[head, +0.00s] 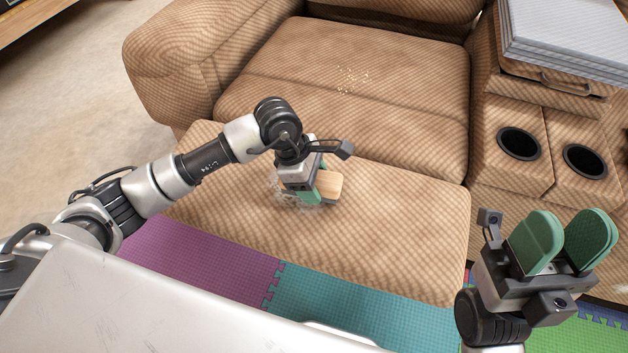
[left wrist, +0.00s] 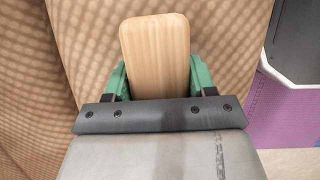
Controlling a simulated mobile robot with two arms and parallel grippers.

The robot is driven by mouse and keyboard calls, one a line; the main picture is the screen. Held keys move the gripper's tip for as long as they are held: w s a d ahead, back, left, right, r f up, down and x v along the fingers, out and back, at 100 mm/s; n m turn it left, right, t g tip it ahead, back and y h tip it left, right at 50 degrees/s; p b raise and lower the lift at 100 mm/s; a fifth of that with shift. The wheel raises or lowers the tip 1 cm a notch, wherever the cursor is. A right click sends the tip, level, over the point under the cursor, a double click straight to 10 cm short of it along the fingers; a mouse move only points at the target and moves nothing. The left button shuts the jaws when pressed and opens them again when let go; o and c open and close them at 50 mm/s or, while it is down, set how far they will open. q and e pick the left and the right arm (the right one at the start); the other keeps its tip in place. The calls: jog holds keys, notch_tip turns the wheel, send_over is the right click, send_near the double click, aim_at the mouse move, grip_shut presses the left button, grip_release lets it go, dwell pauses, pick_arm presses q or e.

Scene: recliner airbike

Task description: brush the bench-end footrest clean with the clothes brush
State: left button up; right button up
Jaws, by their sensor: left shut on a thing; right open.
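The bench-end footrest (head: 400,225) is a tan, checked, padded panel in front of the seat in the head view. My left gripper (head: 316,190) is over the middle of it, shut on the clothes brush (head: 329,186), whose pale wooden back shows. The brush also fills the upper middle of the left wrist view (left wrist: 155,55), between the green fingers. Its underside is hidden, and it looks low over or on the footrest; I cannot tell if it touches. Whitish fluff (head: 283,192) lies around the gripper. My right gripper (head: 565,243) is open and empty at the right.
The seat cushion (head: 410,100) behind has yellowish crumbs (head: 352,80) on it. A console with two dark cup holders (head: 519,143) and a grey stack (head: 565,30) stands at the right. Purple, teal and green foam mats (head: 350,295) cover the floor in front.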

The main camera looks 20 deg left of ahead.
pick_arm(q)
jog(key=o, duration=0.5)
jog(key=shift+c, duration=0.2)
jog(key=shift+r, duration=0.3)
jog(key=c, duration=0.7)
jog(key=shift+o, duration=0.2)
jog(key=shift+r, duration=0.15)
dwell(0.5)
